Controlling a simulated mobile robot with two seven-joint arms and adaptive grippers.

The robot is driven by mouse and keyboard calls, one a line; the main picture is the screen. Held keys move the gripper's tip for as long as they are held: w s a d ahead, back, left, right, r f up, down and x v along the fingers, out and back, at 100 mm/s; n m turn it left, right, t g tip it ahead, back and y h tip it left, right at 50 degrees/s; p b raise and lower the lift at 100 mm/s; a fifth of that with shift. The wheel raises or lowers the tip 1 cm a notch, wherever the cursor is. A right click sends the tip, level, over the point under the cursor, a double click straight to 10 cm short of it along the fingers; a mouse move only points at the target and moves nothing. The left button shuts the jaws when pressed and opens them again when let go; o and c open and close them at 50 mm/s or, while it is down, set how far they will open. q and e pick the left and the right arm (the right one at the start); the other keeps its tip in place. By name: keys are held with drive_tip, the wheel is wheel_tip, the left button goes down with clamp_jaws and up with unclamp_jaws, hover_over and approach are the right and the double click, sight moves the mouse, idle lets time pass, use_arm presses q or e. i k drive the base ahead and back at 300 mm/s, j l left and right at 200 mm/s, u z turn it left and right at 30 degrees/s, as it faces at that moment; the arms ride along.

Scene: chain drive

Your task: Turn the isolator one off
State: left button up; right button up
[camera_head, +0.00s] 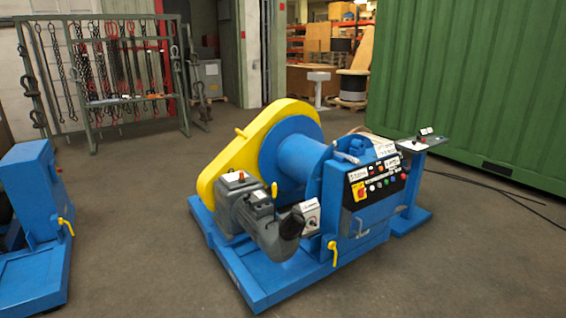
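A blue winch machine (300,160) with a yellow chain guard (222,160) stands in the middle of the floor. A blue control cabinet (365,222) is on its right side, with a sloped black panel of coloured buttons. A red and yellow rotary switch (359,191), which looks like an isolator, sits at the panel's left end. Its handle position is too small to tell. A small white box with a dark knob (310,217) is left of the cabinet. The labels are too small to read. Neither of my grippers is in view.
A grey motor (248,205) and yellow levers (333,250) stick out at the machine's front. A blue pedestal (412,215) stands to the right, with black cables on the floor. Another blue machine (32,205) is at left. The floor in front is clear.

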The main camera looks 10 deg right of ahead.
sight(361, 193)
drive_tip(key=i+j+z, duration=0.15)
drive_tip(key=i+z, duration=0.2)
drive_tip(key=i+j+z, duration=0.2)
drive_tip(key=z, duration=0.15)
drive_tip(key=i+j+z, duration=0.35)
drive_tip(key=i+z, duration=0.15)
drive_tip(key=i+l+z, duration=0.1)
drive_tip(key=i+l, duration=0.85)
drive_tip(key=i, duration=0.25)
drive_tip(key=i+l+z, duration=0.15)
drive_tip(key=i+l, duration=0.3)
drive_tip(key=i, duration=0.15)
